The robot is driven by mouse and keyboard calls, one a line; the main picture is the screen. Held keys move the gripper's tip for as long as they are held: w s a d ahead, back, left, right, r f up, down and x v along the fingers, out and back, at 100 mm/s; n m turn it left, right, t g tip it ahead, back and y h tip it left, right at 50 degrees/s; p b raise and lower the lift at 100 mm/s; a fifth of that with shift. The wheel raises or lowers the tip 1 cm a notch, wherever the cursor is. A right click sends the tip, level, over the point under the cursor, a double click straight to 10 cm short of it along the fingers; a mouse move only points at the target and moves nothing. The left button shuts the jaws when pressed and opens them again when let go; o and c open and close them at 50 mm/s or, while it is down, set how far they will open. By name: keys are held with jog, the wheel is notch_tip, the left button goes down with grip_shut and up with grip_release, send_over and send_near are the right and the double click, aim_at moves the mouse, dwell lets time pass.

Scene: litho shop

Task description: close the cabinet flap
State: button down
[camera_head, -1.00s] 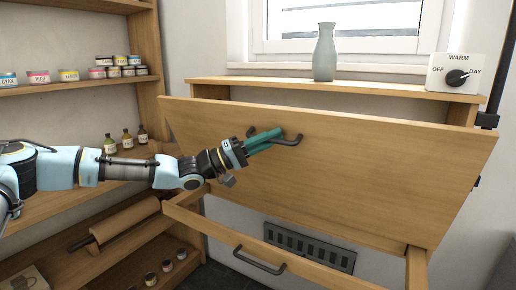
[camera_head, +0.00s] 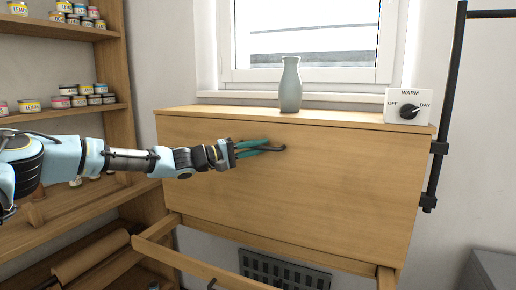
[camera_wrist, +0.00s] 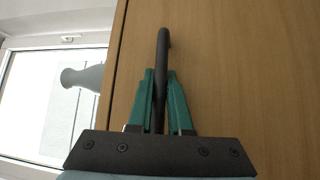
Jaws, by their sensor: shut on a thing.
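The cabinet flap (camera_head: 330,185) is a wide wooden panel, standing upright against the cabinet front in the head view, its top edge close under the cabinet top (camera_head: 210,112). Its dark bar handle (camera_head: 274,149) sits near the upper middle. My gripper (camera_head: 262,147), with green fingers, is shut on the handle. In the wrist view the fingers (camera_wrist: 160,95) pinch the dark handle (camera_wrist: 163,50) between them, with the flap's wood (camera_wrist: 230,60) behind. A thin dark seam shows along the flap's edge there.
A pale vase (camera_head: 290,88) and a dial box (camera_head: 408,107) stand on the cabinet top. Shelves with jars (camera_head: 85,97) are at left. A black pole (camera_head: 445,110) stands at right.

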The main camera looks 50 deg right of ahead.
jog(key=shift+w, duration=0.15)
jog(key=c, duration=0.9)
grip_release()
jog(key=shift+o, duration=0.3)
jog(key=shift+f, duration=0.1)
jog(key=shift+a+f, duration=0.1)
jog(key=shift+a, duration=0.1)
jog(key=r+b+v, duration=0.1)
jog(key=b+v, duration=0.3)
jog(key=v, duration=0.6)
jog(key=shift+a+f, duration=0.25)
jog(key=shift+f, duration=0.05)
jog(key=shift+w, duration=0.1)
jog(key=shift+f, duration=0.1)
